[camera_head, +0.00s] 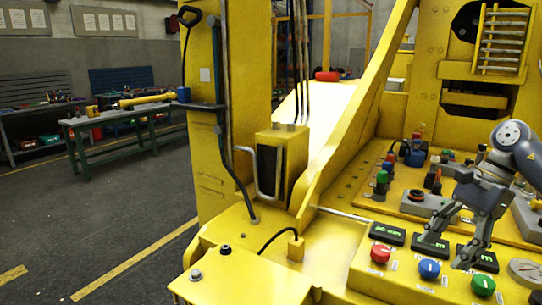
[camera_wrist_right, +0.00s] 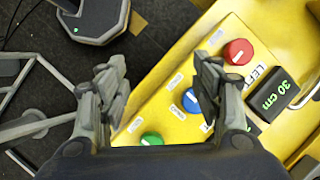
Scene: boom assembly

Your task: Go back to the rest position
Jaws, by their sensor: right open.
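My right gripper (camera_head: 450,252) is open and empty at the right of the head view, its fingers pointing down over the front of the yellow control panel (camera_head: 340,222). In the right wrist view the open fingers (camera_wrist_right: 161,75) are well apart with nothing between them in their grip. Below them are a red knob (camera_wrist_right: 238,52), a blue knob (camera_wrist_right: 192,100) and a green knob (camera_wrist_right: 151,139). I cannot tell whether a finger touches the panel. My left gripper is not in view.
Small dark displays (camera_head: 388,233) sit behind the knobs; one reads 30 cm (camera_wrist_right: 270,97). Several buttons (camera_head: 382,180) stand farther back. A slanted yellow beam (camera_head: 345,125) and a yellow column (camera_head: 250,60) rise left of the panel. Workbenches (camera_head: 110,115) stand far left beyond open floor.

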